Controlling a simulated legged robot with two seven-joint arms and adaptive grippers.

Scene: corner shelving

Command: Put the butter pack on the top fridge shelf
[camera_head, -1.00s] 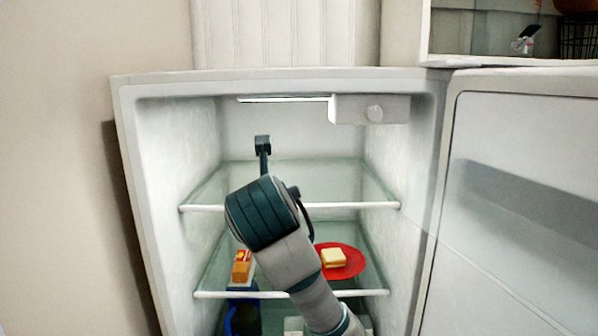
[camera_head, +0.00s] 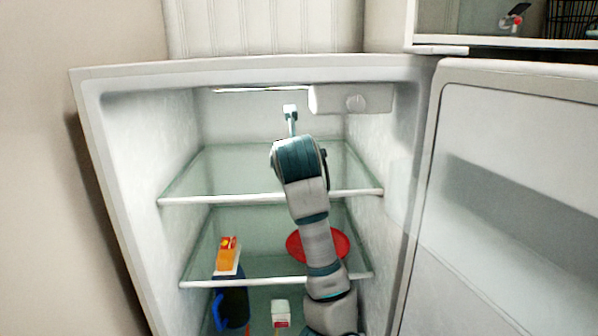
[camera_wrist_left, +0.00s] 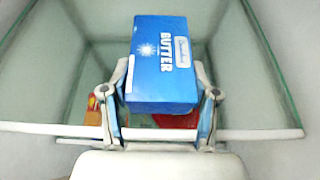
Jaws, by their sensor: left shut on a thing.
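The blue butter pack (camera_wrist_left: 163,60) fills the middle of the left wrist view, with "BUTTER" printed on its face. My left gripper (camera_wrist_left: 161,95) is shut on it, one finger at each side. In the head view my left arm reaches into the open fridge over the top glass shelf (camera_head: 235,172), and the pack is hidden there. In the wrist view the pack shows beyond the shelf's white front rail (camera_wrist_left: 265,134), over the glass. I cannot tell whether it touches the glass. My right gripper is not in view.
The top shelf looks empty. On the shelf below are a red plate (camera_head: 337,243) and an orange-and-white pack (camera_head: 228,252). Lower down are a blue container (camera_head: 234,305) and a small white carton (camera_head: 281,314). A white box (camera_head: 350,99) hangs from the ceiling. The open door (camera_head: 520,190) stands right.

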